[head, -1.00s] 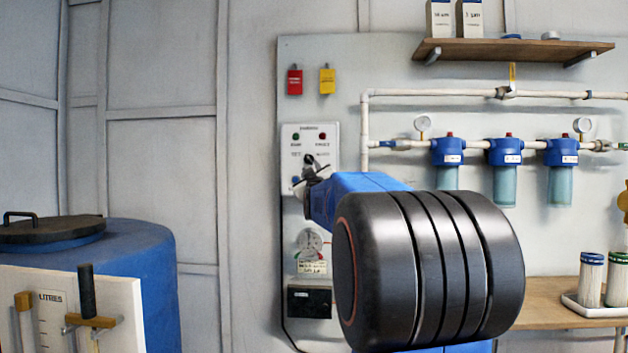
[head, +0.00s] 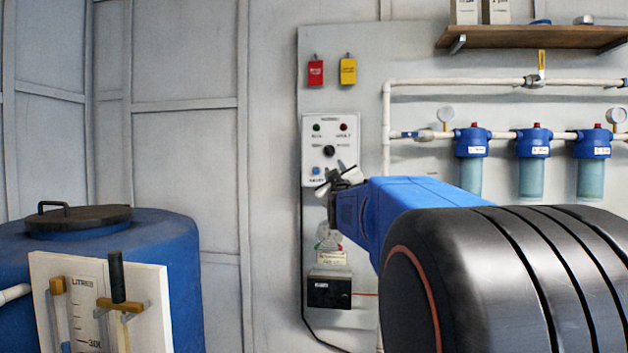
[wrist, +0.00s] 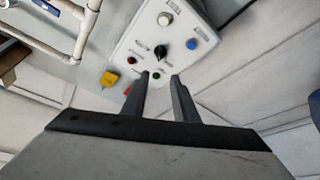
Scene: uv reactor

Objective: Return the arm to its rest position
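My gripper (head: 336,180) is at the end of my blue and black arm, in front of the wall board and just below the control box (head: 330,140). In the wrist view its two dark fingers (wrist: 162,84) are spread apart with nothing between them. The control box also shows in the wrist view (wrist: 148,42), beyond the fingertips, with a black knob, lamps and a blue button. I see no contact between the fingers and the box. My arm hides part of the board and the gauge below the box.
A blue tank (head: 180,260) with a dark lid stands at the left, with a white level board (head: 145,290) in front. Blue filter housings (head: 533,142) hang on white pipes at the right. A red tag (head: 316,73), a yellow tag (head: 348,71) and a shelf (head: 540,37) are above.

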